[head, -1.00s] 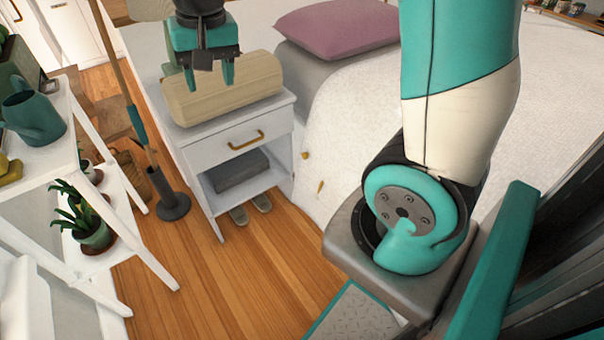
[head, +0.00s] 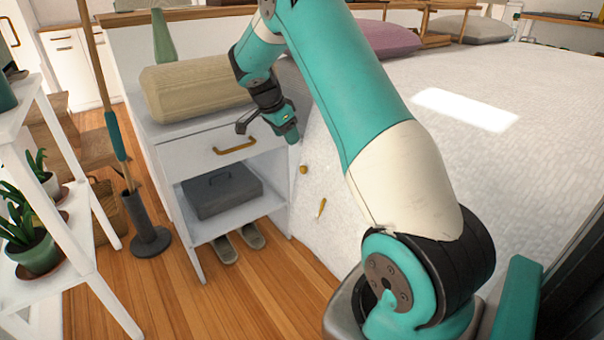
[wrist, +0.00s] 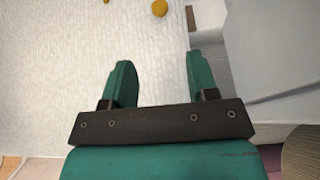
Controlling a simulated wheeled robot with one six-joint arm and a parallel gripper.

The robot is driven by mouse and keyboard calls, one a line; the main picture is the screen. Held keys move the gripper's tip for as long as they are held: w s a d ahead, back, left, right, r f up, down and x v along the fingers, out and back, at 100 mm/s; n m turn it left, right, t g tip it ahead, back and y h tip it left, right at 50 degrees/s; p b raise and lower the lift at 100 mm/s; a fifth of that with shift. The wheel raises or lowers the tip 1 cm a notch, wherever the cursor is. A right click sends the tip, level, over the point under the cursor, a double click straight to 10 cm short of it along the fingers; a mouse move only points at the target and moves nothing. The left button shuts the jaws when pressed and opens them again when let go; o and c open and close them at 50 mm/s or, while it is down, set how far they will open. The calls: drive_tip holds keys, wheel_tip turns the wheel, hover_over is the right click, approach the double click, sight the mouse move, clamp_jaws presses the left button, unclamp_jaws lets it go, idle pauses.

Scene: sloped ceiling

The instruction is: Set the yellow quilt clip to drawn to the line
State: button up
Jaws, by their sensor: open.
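A small round yellow piece (head: 303,169) sits on the side of the white quilt (head: 440,85), close to the nightstand. A slender yellow piece (head: 321,207) hangs on the quilt lower and to the right. I cannot tell which of them is the quilt clip, and I cannot make out a line. My gripper (head: 291,134) is above the round piece, beside the nightstand drawer. In the wrist view my gripper (wrist: 162,75) is open and empty, facing the quilt. A round yellow piece (wrist: 160,8) shows beyond the fingertips at the top edge, apart from them.
The white nightstand (head: 185,150) stands left of my gripper, with a beige bolster (head: 190,88) on top and a grey box (head: 222,192) on its shelf. Slippers (head: 238,244) lie below. A plant shelf (head: 75,215) is at left.

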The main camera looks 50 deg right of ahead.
sight(302, 167)
drive_tip(key=b+x, duration=0.5)
drive_tip(key=x, duration=0.9)
drive_tip(key=shift+f, duration=0.2)
